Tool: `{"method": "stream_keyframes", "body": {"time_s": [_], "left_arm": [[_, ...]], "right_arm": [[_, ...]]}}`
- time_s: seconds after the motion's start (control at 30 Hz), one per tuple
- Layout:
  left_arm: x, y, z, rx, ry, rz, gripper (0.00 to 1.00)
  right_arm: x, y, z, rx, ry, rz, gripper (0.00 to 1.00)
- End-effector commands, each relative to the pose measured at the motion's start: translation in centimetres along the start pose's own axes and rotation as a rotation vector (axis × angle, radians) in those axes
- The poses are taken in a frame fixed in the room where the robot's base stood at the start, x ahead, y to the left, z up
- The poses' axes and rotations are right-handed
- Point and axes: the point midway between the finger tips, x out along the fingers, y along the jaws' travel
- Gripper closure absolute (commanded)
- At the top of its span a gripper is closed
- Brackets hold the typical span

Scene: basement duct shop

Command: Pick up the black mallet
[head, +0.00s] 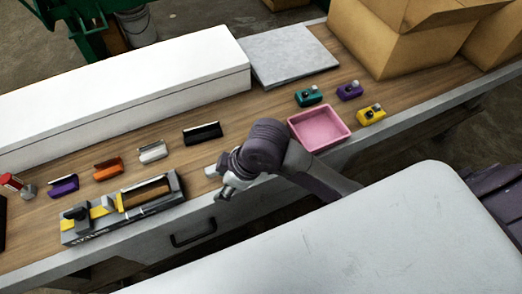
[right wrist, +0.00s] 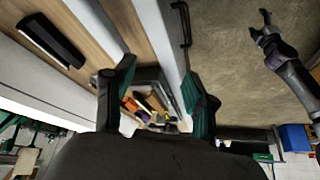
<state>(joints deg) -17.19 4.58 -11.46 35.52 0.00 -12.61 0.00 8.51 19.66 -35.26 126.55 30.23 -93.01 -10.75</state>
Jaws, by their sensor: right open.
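Purple, orange, white and black holders (head: 202,133) stand in a row behind the tray. A long white box (head: 120,95) lies behind them. A pink tray (head: 320,127), several small coloured items and cardboard boxes (head: 410,45) are to the right. A drawer handle (head: 193,235) sticks out in front.

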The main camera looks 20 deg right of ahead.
Motion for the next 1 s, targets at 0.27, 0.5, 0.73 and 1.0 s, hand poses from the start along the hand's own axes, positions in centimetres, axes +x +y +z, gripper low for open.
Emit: {"method": "stream_keyframes", "body": {"time_s": [0.27,0.5,0.73,1.0], "left_arm": [[0.0,0.0,0.0,0.000,0.000,0.000,0.23],[0.0,0.0,0.0,0.000,0.000,0.000,0.23],[-0.1,0.0,0.0,0.000,0.000,0.000,0.23],[-0.7,0.0,-0.1,0.000,0.000,0.000,0.23]], "right_arm": [[-1.9,4.1,-1.8,-0.431,-0.220,-0.081,0.44],[-5.3,9.6,-0.3,-0.543,-0.419,-0.117,0.44],[-6.1,11.1,0.6,-0.549,-0.471,-0.134,0.44],[-1.6,11.1,2.9,-0.549,-0.471,-0.135,0.44]]}}
